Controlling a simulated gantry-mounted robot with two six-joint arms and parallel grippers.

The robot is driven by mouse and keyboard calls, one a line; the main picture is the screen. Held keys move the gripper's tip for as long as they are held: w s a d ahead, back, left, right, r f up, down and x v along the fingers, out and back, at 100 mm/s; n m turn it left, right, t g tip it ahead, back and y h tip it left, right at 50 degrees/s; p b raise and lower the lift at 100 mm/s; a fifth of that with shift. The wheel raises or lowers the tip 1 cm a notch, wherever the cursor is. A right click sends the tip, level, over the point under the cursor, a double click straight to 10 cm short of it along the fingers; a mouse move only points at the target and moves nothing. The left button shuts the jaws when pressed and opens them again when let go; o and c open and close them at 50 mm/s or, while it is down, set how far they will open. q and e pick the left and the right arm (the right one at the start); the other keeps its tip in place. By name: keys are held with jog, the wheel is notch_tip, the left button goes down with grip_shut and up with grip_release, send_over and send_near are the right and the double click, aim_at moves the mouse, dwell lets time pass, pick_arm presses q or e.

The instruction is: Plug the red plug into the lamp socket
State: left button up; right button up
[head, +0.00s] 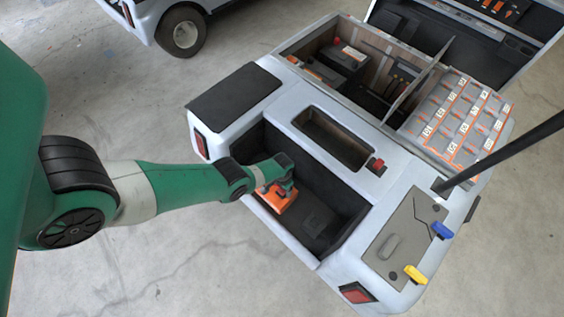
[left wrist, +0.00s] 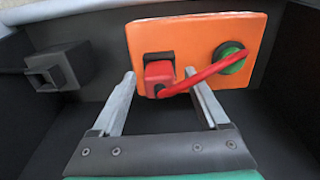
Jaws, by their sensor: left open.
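The red plug (left wrist: 162,74) sits against the orange panel (left wrist: 200,35) in the left wrist view. A red cable runs from it to a green round fitting (left wrist: 230,57) on the panel. A black box with a square opening (left wrist: 60,70), possibly the lamp socket, is on the dark wall to the left. The orange panel also shows in the head view (head: 275,200), inside the cart's dark rear bin, partly hidden by my left gripper (head: 277,182). In the left wrist view that gripper (left wrist: 162,82) is open, its fingertips either side of the plug; contact cannot be told.
Blue (head: 442,230) and yellow (head: 415,274) handles are at right. A black post (head: 500,155) rises there. A battery compartment is behind.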

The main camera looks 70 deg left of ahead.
pick_arm(q)
grip_shut()
dwell(0.3)
jog(key=shift+r+p, duration=0.6)
notch_tip(320, 180, up, 3)
jog(key=p, duration=0.2)
jog(key=shift+p, duration=0.35)
jog(key=s+d+r+p, duration=0.4)
jog(key=d+r+p, duration=0.4)
jog(key=d+p, duration=0.4)
jog(key=shift+s+d+r, duration=0.15)
jog(key=shift+d+r, duration=0.2)
jog(key=shift+d, duration=0.4)
